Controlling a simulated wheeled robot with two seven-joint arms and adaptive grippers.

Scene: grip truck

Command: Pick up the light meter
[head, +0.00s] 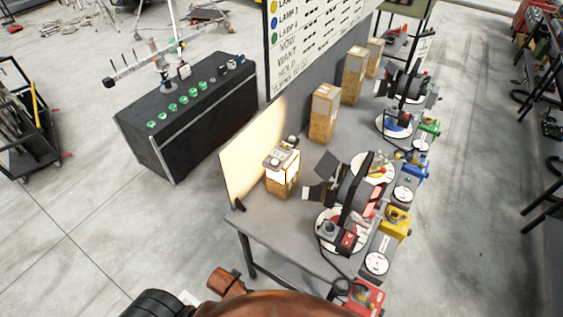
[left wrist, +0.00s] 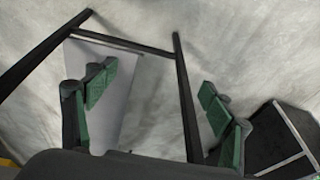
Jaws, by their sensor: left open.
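A small device with a pale round knob, perhaps the light meter (head: 280,160), sits on top of a wooden block (head: 278,185) at the near left of the grey table. Its details are too small to be sure. My left gripper (left wrist: 158,92) shows in the left wrist view with its green-padded fingers wide apart and nothing between them. The device does not show in that view. No gripper shows in the head view, and my right gripper is in neither view.
The grey table (head: 262,222) carries several lamps, white discs, coloured units and wooden blocks. A lit panel (head: 250,150) and a lettered board (head: 310,45) stand along its left side. A black case (head: 190,120) stands left, across open floor. Dark table legs (left wrist: 183,95) show beyond my left fingers.

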